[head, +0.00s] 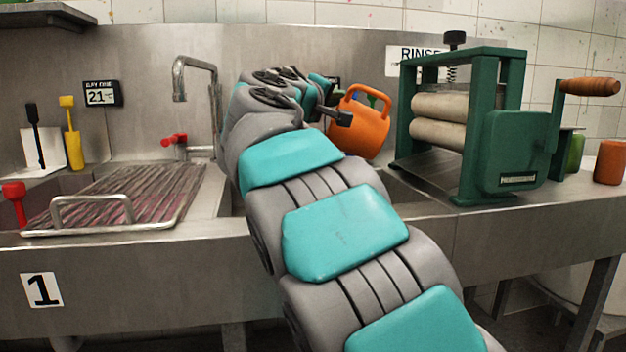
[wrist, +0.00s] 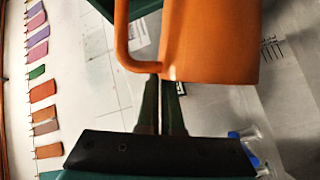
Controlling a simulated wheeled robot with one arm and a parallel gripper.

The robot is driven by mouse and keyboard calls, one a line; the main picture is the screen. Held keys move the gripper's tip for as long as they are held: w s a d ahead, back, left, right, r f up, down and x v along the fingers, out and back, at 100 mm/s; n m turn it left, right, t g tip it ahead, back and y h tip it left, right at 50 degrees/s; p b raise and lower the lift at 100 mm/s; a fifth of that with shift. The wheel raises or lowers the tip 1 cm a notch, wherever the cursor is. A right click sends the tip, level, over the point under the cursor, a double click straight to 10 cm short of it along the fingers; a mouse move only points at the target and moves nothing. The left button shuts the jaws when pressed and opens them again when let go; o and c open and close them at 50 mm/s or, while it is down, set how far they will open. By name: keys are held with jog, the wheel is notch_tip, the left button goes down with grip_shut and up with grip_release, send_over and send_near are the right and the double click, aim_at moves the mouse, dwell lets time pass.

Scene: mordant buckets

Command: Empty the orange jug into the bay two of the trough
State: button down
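The orange jug (head: 362,132) hangs tilted at the back of the trough, left of the green mangle. It fills the upper part of the wrist view (wrist: 215,40), with its handle at left. My gripper (wrist: 160,85) has its fingers close together at the lower end of the handle and appears shut on it. In the head view my arm hides much of the gripper. The steel trough (head: 130,275) has a bay marked 1 at left. A bay to its right is mostly hidden behind my arm. The jug's inside does not show.
A ribbed rack (head: 130,195) covers the left bay, with a tap (head: 190,85) behind it. The green mangle (head: 480,125) stands close right of the jug. An orange cup (head: 609,162) is at far right. Colour swatches (wrist: 42,90) show in the wrist view.

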jog(key=shift+d+r+m+g+y+p, duration=0.35)
jog(key=shift+d+r+m+p, duration=0.2)
jog(key=shift+d+r+m, duration=0.45)
jog(key=d+m, duration=0.1)
jog(key=d, duration=0.1)
jog(key=d+m+g+y, duration=0.1)
jog(key=d+m, duration=0.1)
jog(key=d, duration=0.1)
jog(key=d+m+g+y, duration=0.1)
jog(key=d+m, duration=0.1)
jog(key=shift+w+d+r+y+p, duration=0.15)
jog(key=shift+d+r+y+p, duration=0.15)
jog(key=shift+d, duration=0.1)
jog(key=d+m, duration=0.1)
jog(key=d+f+m+y+b, duration=0.1)
jog(key=d, duration=0.1)
jog(key=d+f+m+y, duration=0.1)
jog(key=shift+d+f+g+b, duration=0.1)
jog(key=shift+d+g+b, duration=0.2)
jog(key=shift+d+g, duration=0.1)
